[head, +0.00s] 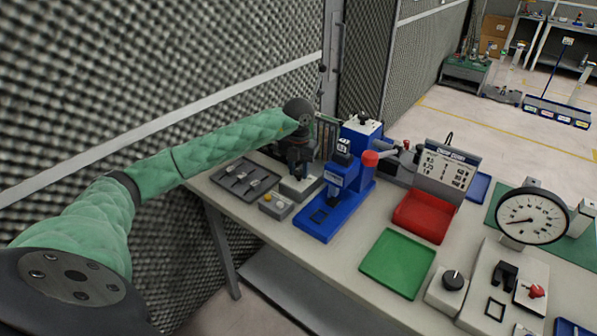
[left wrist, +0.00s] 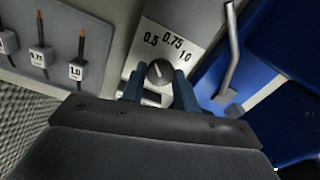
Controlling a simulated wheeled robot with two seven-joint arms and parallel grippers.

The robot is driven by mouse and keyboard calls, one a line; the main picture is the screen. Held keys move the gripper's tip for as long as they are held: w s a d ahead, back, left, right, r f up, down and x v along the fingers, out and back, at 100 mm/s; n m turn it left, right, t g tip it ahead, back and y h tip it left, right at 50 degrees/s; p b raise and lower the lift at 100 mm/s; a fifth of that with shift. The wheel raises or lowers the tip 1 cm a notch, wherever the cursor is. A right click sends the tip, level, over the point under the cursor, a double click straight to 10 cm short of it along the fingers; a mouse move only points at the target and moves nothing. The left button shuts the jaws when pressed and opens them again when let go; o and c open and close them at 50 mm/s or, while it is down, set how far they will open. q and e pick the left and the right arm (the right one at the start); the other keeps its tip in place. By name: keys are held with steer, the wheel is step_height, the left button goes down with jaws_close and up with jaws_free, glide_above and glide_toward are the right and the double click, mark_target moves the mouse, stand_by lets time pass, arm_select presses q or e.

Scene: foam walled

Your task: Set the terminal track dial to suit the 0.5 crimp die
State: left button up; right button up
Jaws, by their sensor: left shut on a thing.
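The terminal track dial (left wrist: 159,74) is a round dark knob on a pale plate (left wrist: 190,22) marked 0.5, 0.75 and 1.0. A short light mark shows on the knob's upper left, towards the 0.5; its exact setting is hard to read. My left gripper (left wrist: 158,88) is shut on the knob, one blue finger on each side. In the head view my left gripper (head: 297,168) points down at the dial's pale block (head: 300,188) beside the blue crimp press (head: 340,190); the knob is hidden there. A grey die rack (left wrist: 55,28) shows labels 0.75 and 1.0. My right gripper is not in view.
The grey rack (head: 245,180) and a small box with a yellow button (head: 274,205) stand close to my left gripper. A foam wall runs behind.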

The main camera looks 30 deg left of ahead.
mark_target(299, 172)
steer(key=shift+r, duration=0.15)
arm_select(q)
steer(key=o, duration=1)
steer(key=shift+r, duration=0.15)
steer(key=shift+w+r, duration=0.1)
steer(key=shift+r, duration=0.25)
step_height(299, 172, up, 7)
steer(key=shift+f+b, duration=0.1)
steer(key=shift+b, duration=1.1)
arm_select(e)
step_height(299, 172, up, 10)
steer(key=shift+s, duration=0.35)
